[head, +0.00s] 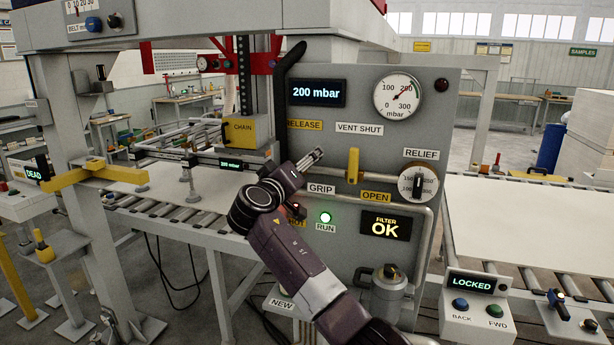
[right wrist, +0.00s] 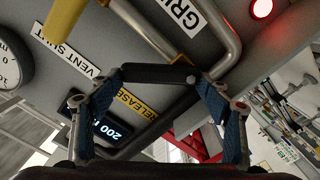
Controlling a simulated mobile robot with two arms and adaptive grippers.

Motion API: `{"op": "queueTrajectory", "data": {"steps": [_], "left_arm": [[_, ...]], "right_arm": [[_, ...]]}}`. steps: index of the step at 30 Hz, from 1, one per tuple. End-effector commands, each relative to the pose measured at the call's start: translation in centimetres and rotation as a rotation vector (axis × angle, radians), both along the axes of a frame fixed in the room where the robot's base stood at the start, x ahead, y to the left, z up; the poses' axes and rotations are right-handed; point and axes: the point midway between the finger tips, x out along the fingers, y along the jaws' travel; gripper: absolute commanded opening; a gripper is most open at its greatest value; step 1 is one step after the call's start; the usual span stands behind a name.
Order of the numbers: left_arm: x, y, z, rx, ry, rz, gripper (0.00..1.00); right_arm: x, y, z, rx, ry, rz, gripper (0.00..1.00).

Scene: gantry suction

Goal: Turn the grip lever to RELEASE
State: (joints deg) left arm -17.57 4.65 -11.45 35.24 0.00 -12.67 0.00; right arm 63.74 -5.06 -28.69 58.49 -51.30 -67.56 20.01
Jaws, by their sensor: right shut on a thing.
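The grip lever (right wrist: 158,74) shows in the right wrist view as a black bar with a bolt near one end. It lies between the yellow RELEASE label (right wrist: 136,102) and the white GRIP label (right wrist: 177,14), closer to RELEASE. My right gripper (right wrist: 160,77) is shut on it, with a blue-padded finger at each end of the bar. In the head view my right gripper (head: 312,157) is at the grey panel (head: 425,120), between RELEASE (head: 304,125) and GRIP (head: 320,188); it hides most of the lever there. My left gripper is not in view.
Beside my right gripper stands a yellow valve handle (head: 353,165) above a bent grey pipe (head: 428,250). The relief knob (head: 418,184) is further right. The display (head: 317,92) reads 200 mbar. A white sheet (head: 540,220) lies on the right conveyor.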

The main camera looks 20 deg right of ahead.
Motion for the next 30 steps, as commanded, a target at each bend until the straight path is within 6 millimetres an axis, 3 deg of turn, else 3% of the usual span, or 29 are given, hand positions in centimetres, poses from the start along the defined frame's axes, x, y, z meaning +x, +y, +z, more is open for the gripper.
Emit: {"op": "queueTrajectory", "data": {"steps": [7,21,30], "left_arm": [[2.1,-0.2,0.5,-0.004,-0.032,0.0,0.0],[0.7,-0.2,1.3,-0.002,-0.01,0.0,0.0],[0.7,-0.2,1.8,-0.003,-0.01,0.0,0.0]], "right_arm": [[0.4,0.7,0.5,-0.197,0.132,-0.003,0.27],[1.3,1.9,0.8,-0.543,0.365,-0.003,0.27],[1.6,2.4,0.7,-0.679,0.455,-0.001,0.27]]}}
